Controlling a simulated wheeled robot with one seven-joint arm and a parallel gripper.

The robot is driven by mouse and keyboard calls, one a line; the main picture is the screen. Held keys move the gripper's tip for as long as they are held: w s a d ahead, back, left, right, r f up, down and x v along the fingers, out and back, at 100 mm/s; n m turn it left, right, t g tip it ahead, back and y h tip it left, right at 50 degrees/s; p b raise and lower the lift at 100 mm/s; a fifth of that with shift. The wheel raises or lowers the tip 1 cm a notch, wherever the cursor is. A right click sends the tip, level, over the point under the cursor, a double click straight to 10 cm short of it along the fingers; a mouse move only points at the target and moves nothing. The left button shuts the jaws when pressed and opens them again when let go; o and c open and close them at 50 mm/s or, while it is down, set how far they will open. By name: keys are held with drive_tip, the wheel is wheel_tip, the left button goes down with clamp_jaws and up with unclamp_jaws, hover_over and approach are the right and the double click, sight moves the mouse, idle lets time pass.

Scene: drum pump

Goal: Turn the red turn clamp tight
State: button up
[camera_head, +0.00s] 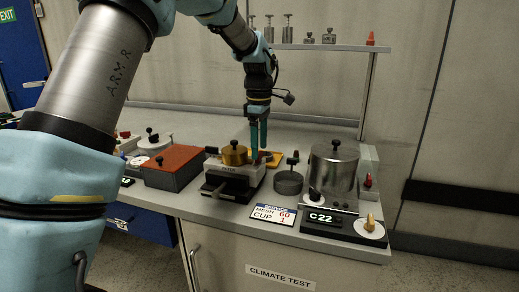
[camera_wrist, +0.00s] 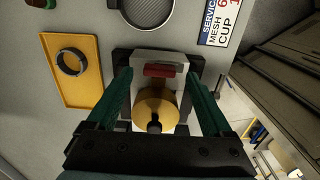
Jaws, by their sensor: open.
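The red turn clamp (camera_wrist: 160,70) is a short red bar on top of a pale filter block (camera_wrist: 176,60). It lies crosswise in the wrist view, beside a round brass lid with a dark knob (camera_wrist: 150,106). In the head view the filter block (camera_head: 232,172) stands on the bench with the brass part (camera_head: 234,153) on it. The clamp is mostly hidden there behind my fingers. My gripper (camera_head: 259,154) points down over the block. In the wrist view its teal fingers are apart on both sides of the clamp and brass lid, with nothing held. Contact cannot be told.
A yellow tray (camera_wrist: 84,98) with a black ring (camera_wrist: 71,62) lies beside the block. A grey round cup (camera_head: 289,183) and a steel pot (camera_head: 333,168) stand to the right. A red-topped box (camera_head: 174,160) stands left. A sign (camera_head: 273,214) lies at the front edge.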

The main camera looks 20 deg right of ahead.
drive_tip(key=shift+f, duration=1)
clamp_jaws()
